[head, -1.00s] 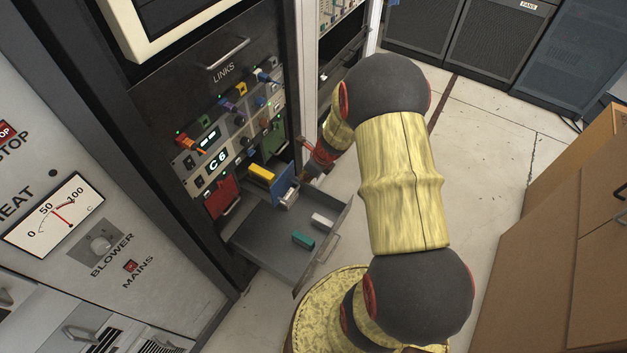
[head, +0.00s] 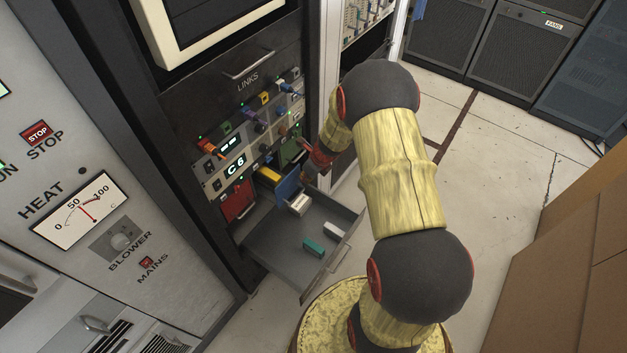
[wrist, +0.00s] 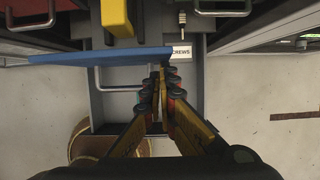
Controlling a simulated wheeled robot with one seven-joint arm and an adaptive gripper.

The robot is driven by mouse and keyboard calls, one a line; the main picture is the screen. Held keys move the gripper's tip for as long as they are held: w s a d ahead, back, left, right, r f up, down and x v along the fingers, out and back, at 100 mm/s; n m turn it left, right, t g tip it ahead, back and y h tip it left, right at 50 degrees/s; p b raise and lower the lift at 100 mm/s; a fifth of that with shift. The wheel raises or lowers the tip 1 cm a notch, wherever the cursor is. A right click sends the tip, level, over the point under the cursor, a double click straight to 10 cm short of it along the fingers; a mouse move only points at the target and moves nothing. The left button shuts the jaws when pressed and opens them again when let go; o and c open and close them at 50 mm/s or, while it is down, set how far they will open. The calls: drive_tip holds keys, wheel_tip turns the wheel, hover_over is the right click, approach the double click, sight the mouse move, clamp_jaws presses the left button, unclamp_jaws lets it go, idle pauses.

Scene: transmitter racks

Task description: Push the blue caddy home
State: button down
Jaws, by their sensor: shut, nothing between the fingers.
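The blue caddy (head: 288,185) stands out from the rack front, above the open drawer, with a yellow part (head: 268,175) behind its blue face. In the wrist view its blue front panel (wrist: 95,56) is seen edge-on across the top, with the yellow part (wrist: 116,18) behind it. My gripper (wrist: 159,70) is shut and empty, its fingertips at the right end of the blue panel. I cannot tell whether they touch it. In the head view the fingers are small and hard to make out beside the caddy.
The grey drawer (head: 268,247) below is pulled out and holds white and teal blocks (head: 313,246). A red caddy (head: 238,200) sits to the left and a green one (head: 291,151) to the right in the rack.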

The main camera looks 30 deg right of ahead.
drive_tip(key=w+p, duration=0.1)
drive_tip(key=w, duration=0.1)
drive_tip(key=w+a+p, duration=0.2)
drive_tip(key=w, duration=0.1)
drive_tip(key=shift+w+r, duration=0.1)
drive_tip(key=shift+w, duration=0.25)
drive_tip(key=shift+w+a, duration=0.2)
drive_tip(key=shift+w, duration=0.2)
